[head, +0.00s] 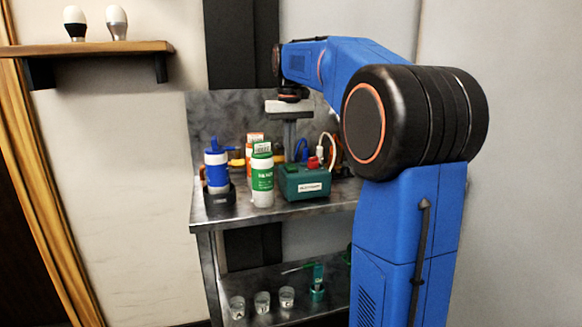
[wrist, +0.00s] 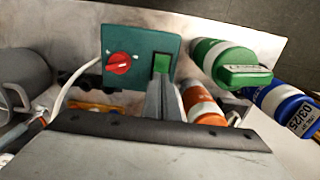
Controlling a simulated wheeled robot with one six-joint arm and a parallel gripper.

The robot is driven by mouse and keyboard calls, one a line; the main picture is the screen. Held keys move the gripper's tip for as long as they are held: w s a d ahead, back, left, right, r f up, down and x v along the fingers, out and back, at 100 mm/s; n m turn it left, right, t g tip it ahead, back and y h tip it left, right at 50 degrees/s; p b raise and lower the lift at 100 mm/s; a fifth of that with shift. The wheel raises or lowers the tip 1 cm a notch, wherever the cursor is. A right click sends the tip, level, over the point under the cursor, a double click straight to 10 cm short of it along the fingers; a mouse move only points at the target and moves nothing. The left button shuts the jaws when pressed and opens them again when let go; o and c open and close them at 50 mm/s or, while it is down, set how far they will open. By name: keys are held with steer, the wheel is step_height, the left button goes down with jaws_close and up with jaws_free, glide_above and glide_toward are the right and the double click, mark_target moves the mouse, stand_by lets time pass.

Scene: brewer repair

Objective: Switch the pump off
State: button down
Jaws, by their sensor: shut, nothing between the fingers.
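A teal control box (head: 305,182) stands on the metal table in the head view, with a white label too small to read. I cannot tell which of the two works the pump. My gripper (head: 290,142) points down over the box, its fingers shut and empty. In the wrist view my gripper's fingertips (wrist: 162,82) appear just beside the green switch and partly cover its lower edge; contact cannot be told.
A green-and-white bottle (head: 262,182), a blue-and-white bottle (head: 217,172) and an orange-and-white bottle (wrist: 200,104) stand close to the box. A white cable (wrist: 72,88) runs from the box's left side in the wrist view. Small cups (head: 262,302) stand on the lower shelf.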

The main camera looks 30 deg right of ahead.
steer(key=shift+f, duration=0.5)
steer(key=shift+r, duration=0.1)
stand_by(0.3)
step_height(320, 180, up, 7)
stand_by(0.9)
stand_by(0.5)
steer(key=s+a+f+n+t, duration=0.1)
steer(key=s+a+f, duration=0.4)
steer(key=s+f, duration=0.5)
steer(key=s+a+f+n+t, duration=0.1)
steer(key=s+a+f+t, duration=0.1)
steer(key=s+a+f, duration=0.3)
steer(key=s+a+f+n+t, duration=0.1)
steer(key=s+a+f, duration=0.4)
steer(key=s+f, duration=0.9)
steer(key=shift+s+a+f+t, duration=0.35)
steer(key=shift+s+a+t, duration=0.05)
steer(key=shift+s, duration=0.25)
